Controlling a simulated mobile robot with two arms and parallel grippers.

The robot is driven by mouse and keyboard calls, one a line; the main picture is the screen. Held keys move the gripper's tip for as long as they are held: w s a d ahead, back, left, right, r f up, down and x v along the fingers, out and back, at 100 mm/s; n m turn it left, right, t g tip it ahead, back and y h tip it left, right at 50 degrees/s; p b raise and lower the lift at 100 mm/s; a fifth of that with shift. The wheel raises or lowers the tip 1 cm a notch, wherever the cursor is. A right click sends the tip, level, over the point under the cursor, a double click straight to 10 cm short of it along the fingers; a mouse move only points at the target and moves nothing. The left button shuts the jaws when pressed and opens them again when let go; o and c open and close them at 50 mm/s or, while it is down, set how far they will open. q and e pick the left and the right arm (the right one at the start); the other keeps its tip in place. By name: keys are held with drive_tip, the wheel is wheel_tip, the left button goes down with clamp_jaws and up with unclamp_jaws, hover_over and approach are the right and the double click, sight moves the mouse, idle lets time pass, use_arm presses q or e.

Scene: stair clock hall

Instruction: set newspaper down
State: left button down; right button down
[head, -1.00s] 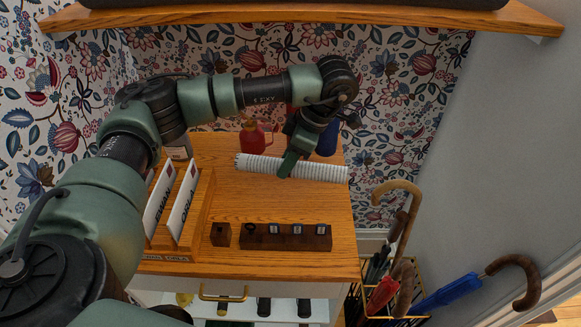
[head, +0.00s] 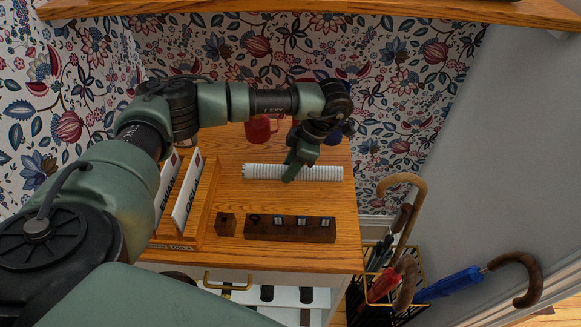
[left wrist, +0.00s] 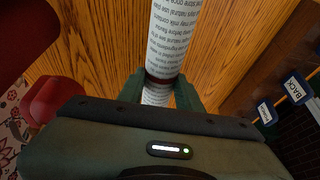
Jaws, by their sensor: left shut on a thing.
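The newspaper (head: 322,173) is a white printed roll with a dark red band near its middle. It lies lengthwise across the wooden cabinet top (head: 290,200), low at the surface; I cannot tell if it touches along its whole length. My left gripper (head: 291,176) is shut around the roll's middle, reaching down from above. In the left wrist view the fingers (left wrist: 160,88) grip either side of the newspaper (left wrist: 174,35) by the band. Part of the roll is hidden by the gripper. My right gripper is not in view.
A red can (head: 258,131) stands behind the newspaper, with a blue object partly hidden by my arm. A letter rack (head: 208,205) with envelopes is at left. A dark wooden block (head: 290,229) with small labelled slots lies in front. An umbrella stand (head: 390,290) is right.

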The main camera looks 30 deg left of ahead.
use_arm(q)
drive_tip(key=shift+f, duration=0.6)
drive_tip(key=c, duration=0.9)
unclamp_jaws()
drive_tip(key=shift+c, duration=0.2)
drive_tip(key=shift+r, duration=0.15)
drive_tip(key=shift+w+d+r, duration=0.1)
drive_tip(key=shift+w+r, duration=0.05)
drive_tip(key=shift+r, duration=0.15)
drive_tip(key=b+v, duration=0.2)
drive_tip(key=v, duration=0.9)
drive_tip(key=shift+b, duration=0.35)
drive_tip(key=shift+r, duration=0.1)
